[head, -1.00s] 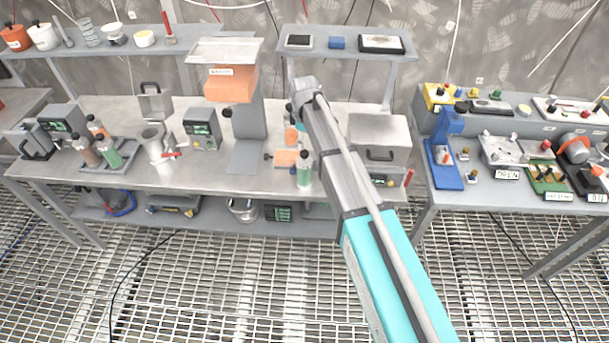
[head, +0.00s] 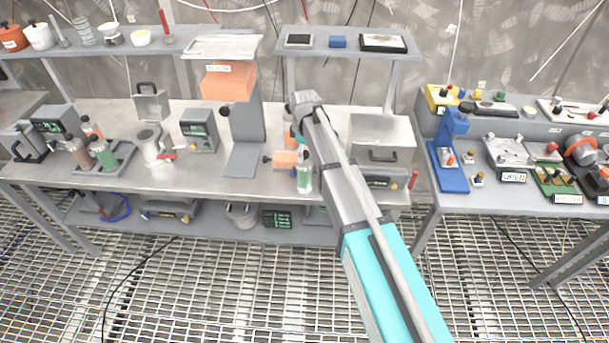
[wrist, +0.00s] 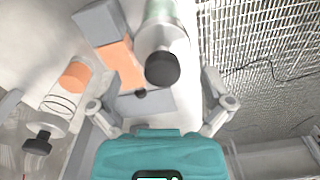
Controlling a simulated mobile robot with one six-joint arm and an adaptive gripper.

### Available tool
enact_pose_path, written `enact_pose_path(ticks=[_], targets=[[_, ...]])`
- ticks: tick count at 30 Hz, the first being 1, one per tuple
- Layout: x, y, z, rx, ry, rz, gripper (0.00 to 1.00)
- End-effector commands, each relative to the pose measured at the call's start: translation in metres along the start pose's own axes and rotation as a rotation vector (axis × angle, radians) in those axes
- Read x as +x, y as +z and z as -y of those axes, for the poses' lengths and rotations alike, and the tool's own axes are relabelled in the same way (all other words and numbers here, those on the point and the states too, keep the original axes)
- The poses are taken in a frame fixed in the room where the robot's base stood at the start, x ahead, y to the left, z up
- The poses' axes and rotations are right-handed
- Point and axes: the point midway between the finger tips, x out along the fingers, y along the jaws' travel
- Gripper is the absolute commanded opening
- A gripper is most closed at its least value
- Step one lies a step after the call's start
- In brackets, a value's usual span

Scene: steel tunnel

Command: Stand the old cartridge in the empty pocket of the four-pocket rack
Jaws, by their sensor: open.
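The rack (head: 122,166) stands on the left of the bench. Brown (head: 78,152), green (head: 104,155) and orange (head: 92,130) cartridges stand in it; its empty pocket is not clear to see. A green-filled cartridge (head: 304,182) stands below my arm's end; it also shows in the wrist view (wrist: 160,28), black cap towards me. An orange-banded cartridge (wrist: 67,88) is left of it in the wrist view. I cannot tell which is the old one. My gripper (wrist: 162,78) is open, its fingers on either side of the green cartridge's cap, apart from it. In the head view my arm mostly hides it.
An orange-and-grey fixture (wrist: 122,62) is close beside the green cartridge. A tall grey press with an orange head (head: 228,82) stands between here and the rack. A metal case (head: 384,140) is close on the right. The bench (head: 195,178) has bare room in front.

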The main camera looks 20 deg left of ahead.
Motion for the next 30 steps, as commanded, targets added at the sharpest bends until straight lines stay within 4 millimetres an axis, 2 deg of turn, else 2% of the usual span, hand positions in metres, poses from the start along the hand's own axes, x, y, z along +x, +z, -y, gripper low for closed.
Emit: enact_pose_path(ticks=[11,30], targets=[[0.005,0.000,0.000,0.000,0.000,0.000,1.00],[0.049,0.003,0.002,0.000,0.000,0.000,1.00]])
